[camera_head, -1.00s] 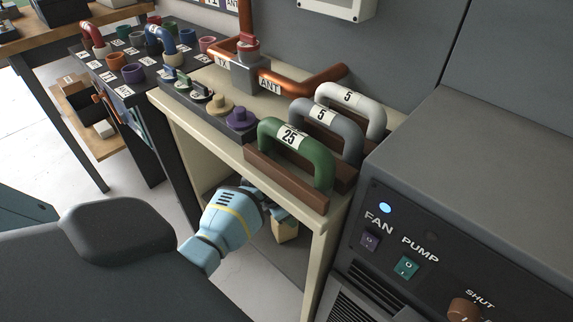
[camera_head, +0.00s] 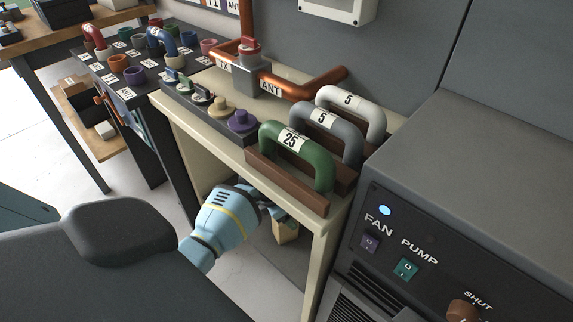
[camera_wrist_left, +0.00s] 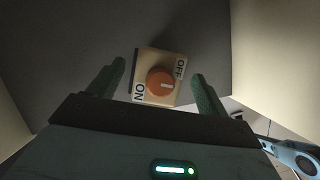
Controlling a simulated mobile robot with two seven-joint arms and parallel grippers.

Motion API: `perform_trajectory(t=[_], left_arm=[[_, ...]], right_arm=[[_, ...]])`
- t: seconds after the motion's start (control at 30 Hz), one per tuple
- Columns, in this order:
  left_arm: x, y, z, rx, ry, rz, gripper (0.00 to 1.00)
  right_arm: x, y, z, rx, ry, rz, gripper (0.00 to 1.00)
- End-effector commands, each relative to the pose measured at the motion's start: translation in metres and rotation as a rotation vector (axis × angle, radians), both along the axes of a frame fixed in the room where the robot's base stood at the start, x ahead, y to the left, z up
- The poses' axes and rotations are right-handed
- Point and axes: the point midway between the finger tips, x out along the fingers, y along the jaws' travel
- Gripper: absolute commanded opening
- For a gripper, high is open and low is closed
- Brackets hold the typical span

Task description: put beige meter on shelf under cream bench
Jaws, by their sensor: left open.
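The cream bench (camera_head: 171,121) stands in the middle of the head view. My left gripper (camera_head: 277,213) reaches under its top, and its fingers are partly hidden by the bench edge. A small beige box (camera_head: 287,232), which I take to be the beige meter, shows under the bench by the fingers. In the left wrist view the beige box (camera_wrist_left: 149,96) has an orange knob with ON and OFF labels. It rests on or against a dark grey surface (camera_wrist_left: 60,45). My open left fingers (camera_wrist_left: 158,72) are on either side of it, with visible gaps. My right gripper is not in view.
Green (camera_head: 321,166), grey (camera_head: 351,143) and white (camera_head: 374,119) handle-shaped pieces on brown bases stand on the bench top. A dark cabinet (camera_head: 470,150) with FAN and PUMP switches stands close on the right. The bench leg (camera_head: 318,265) is near my gripper.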

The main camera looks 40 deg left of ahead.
Motion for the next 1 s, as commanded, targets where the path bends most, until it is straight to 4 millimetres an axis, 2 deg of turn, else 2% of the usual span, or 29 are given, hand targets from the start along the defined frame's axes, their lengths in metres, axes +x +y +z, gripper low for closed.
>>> perform_trajectory(t=[0.03,0.2,0.4,1.0], left_arm=[[-0.003,0.002,0.01,0.004,-0.003,-0.003,0.78],[-0.012,0.006,0.033,0.003,-0.002,-0.003,0.78],[-0.018,0.009,0.05,0.002,-0.001,-0.002,0.78],[-0.02,0.009,0.052,0.0,0.0,-0.001,0.78]], right_arm=[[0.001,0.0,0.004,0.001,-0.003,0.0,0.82],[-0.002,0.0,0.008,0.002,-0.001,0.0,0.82],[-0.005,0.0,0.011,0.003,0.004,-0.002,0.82],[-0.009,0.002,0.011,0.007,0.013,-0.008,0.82]])
